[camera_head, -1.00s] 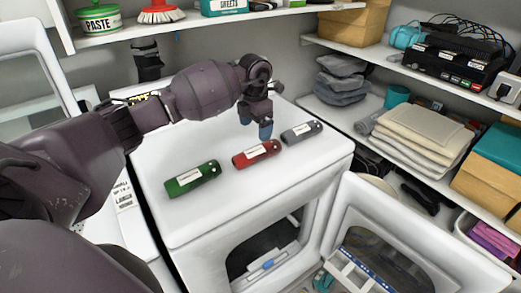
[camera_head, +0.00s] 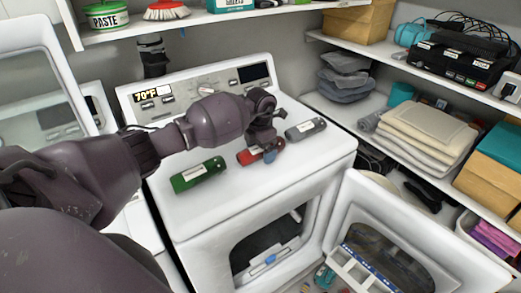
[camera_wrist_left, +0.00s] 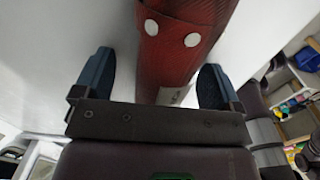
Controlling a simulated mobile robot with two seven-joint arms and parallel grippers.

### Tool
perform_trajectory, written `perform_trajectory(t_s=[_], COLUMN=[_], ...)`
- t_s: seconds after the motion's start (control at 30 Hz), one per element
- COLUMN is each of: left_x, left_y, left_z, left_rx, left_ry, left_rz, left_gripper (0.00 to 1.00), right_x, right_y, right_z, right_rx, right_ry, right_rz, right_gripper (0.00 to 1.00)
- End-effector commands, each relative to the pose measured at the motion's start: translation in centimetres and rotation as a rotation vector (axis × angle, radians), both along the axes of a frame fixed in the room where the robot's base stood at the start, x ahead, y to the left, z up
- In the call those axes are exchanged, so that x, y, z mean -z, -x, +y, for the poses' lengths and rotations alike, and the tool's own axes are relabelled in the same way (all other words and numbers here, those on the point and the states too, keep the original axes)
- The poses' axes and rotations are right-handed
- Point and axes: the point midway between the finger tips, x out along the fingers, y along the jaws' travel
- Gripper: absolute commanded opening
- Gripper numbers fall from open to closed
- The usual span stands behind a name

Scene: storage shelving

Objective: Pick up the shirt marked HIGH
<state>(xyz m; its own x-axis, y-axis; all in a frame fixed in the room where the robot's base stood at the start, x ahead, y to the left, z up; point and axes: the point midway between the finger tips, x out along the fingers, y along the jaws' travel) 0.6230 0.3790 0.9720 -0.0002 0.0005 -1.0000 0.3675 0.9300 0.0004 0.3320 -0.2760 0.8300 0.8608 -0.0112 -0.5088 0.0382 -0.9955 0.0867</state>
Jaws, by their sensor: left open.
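Three rolled, labelled items lie in a row on the white machine top (camera_head: 225,215): a green one (camera_head: 212,167), a red one (camera_head: 245,157) and a grey one (camera_head: 317,124). Their labels are too small to read, so I cannot tell which is marked HIGH. My left gripper (camera_head: 267,150) is over the red item and hides part of it. In the left wrist view, the open left gripper (camera_wrist_left: 158,65) has one blue finger on each side of the red item (camera_wrist_left: 178,48), with gaps at both sides. My right gripper is out of view.
The machine's control panel (camera_head: 220,84) stands behind the row. Its open front door (camera_head: 350,210) juts out at lower right. Shelves at right hold folded beige cloths (camera_head: 425,130), grey cloths (camera_head: 343,78) and boxes (camera_head: 490,185). A shelf with a paste tub (camera_head: 105,15) hangs above.

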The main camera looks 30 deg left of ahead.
Motion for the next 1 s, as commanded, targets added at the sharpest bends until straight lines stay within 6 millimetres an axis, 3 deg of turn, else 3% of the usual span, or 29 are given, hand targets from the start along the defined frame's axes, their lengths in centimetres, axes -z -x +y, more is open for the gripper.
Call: perform_trajectory(t_s=[0.1,0.47,0.77,1.0], left_x=[0.0,-0.1,-0.4,-3.6], left_y=[0.0,0.0,-0.1,-0.1], left_z=[0.0,0.0,0.0,0.0], left_rx=[0.0,0.0,0.001,0.002], left_ry=[0.0,0.0,0.001,-0.001], left_rz=[0.0,0.0,-0.002,-0.005], left_gripper=[0.9,0.35,0.33,0.33], right_x=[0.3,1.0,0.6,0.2], right_y=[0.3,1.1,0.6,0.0], right_z=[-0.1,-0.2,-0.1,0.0], right_rx=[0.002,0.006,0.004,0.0], right_ry=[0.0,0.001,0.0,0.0], right_rz=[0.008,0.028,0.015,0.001], right_gripper=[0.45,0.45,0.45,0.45])
